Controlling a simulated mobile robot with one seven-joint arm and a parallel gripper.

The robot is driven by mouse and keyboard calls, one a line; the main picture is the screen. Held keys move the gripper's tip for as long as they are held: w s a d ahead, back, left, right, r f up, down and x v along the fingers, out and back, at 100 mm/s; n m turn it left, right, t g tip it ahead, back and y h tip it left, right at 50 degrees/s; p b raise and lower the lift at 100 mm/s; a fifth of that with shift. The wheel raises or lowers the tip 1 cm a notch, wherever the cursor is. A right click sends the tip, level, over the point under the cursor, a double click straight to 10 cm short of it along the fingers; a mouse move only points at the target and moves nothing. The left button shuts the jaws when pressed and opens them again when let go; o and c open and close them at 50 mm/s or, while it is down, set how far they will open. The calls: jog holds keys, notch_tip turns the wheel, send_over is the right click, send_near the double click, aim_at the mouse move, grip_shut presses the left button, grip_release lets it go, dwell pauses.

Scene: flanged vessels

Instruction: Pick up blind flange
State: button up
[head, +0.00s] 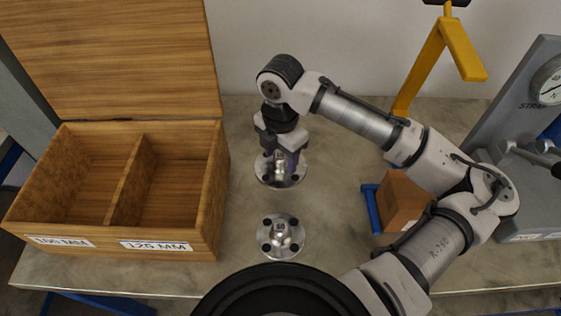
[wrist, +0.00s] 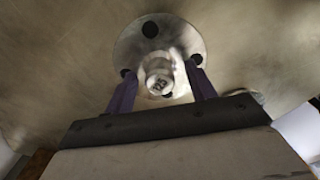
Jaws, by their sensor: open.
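Two round silver flanges with dark bolt holes and a raised central knob lie on the worktable. The rear flange (head: 268,181) is directly below my gripper (head: 280,158), which points down over it and partly hides it. The front flange (head: 280,237) lies free, nearer the table's front edge. In the wrist view, one flange (wrist: 174,37) shows its disc and its knob (wrist: 158,82). The purple fingers of my gripper (wrist: 161,80) are open, one on each side of that knob, with a visible gap. I cannot tell their exact height over the disc.
An open wooden box (head: 216,190) with two labelled compartments stands on the left, its lid raised behind. A brown carton (head: 403,200), a yellow stand (head: 425,66) and a grey gauge panel (head: 522,130) are on the right. The table (head: 335,220) is bare right of the flanges.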

aim_at(281, 154)
jog(key=shift+f, duration=0.1)
jog(key=shift+c, duration=0.4)
grip_shut()
notch_tip(281, 154, up, 20)
jog(key=b, duration=0.1)
dwell(0.8)
